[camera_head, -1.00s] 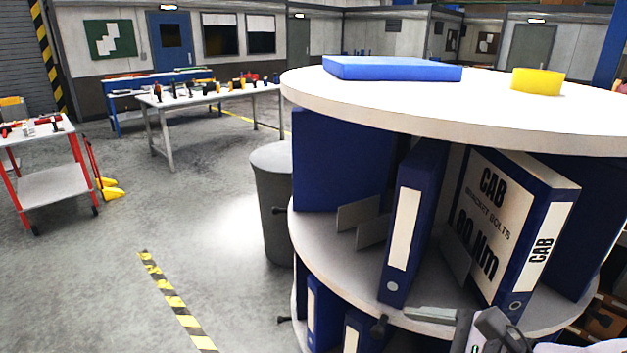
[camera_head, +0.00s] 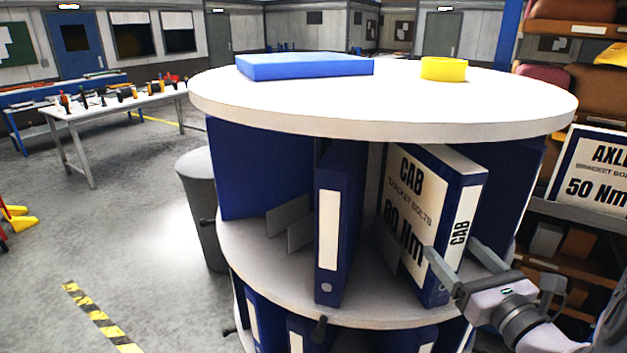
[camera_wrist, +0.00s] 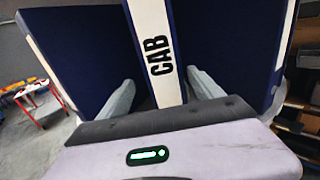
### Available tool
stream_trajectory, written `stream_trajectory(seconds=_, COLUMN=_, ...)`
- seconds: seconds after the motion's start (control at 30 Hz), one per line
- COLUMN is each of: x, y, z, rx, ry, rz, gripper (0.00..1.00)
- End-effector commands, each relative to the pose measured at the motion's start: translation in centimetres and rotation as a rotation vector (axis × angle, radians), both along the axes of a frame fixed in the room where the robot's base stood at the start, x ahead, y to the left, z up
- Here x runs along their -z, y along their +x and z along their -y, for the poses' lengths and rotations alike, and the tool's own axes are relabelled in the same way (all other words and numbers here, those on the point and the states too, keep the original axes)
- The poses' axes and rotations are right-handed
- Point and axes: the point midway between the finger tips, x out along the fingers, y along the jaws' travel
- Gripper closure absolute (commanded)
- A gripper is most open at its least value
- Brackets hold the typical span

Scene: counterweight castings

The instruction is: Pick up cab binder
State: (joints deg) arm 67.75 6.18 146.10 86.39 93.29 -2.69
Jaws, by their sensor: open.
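The cab binder (camera_head: 412,190) is blue with a white face reading "CAB" and "80 Nm" and a white "CAB" spine label. It stands upright on the middle shelf of the round carousel (camera_head: 270,262). My gripper (camera_head: 458,258) is open at the binder's spine end, its two fingers apart. In the wrist view the cab binder's spine (camera_wrist: 157,52) lies between my two fingers (camera_wrist: 161,92), with visible space on both sides. The picture does not show contact. The binder's lower spine is partly hidden by my gripper in the head view.
A blue binder with a blank label (camera_head: 331,225) stands to the left on the same shelf. The white carousel top (camera_head: 400,97) carries a blue flat box (camera_head: 303,66) and a yellow ring (camera_head: 443,69).

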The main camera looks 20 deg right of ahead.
Motion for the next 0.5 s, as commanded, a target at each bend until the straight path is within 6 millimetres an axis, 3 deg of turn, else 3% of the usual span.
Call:
stream_trajectory(seconds=0.07, x=-0.8, y=0.7, z=0.0, rx=-0.001, ry=0.006, rz=-0.002, gripper=0.25)
stream_trajectory(seconds=0.37, x=0.3, y=3.9, z=0.3, rx=0.0, ry=-0.003, rz=-0.004, gripper=0.25)
stream_trajectory(seconds=0.5, x=0.7, y=6.6, z=1.1, rx=-0.003, ry=-0.003, rz=-0.004, gripper=0.25)
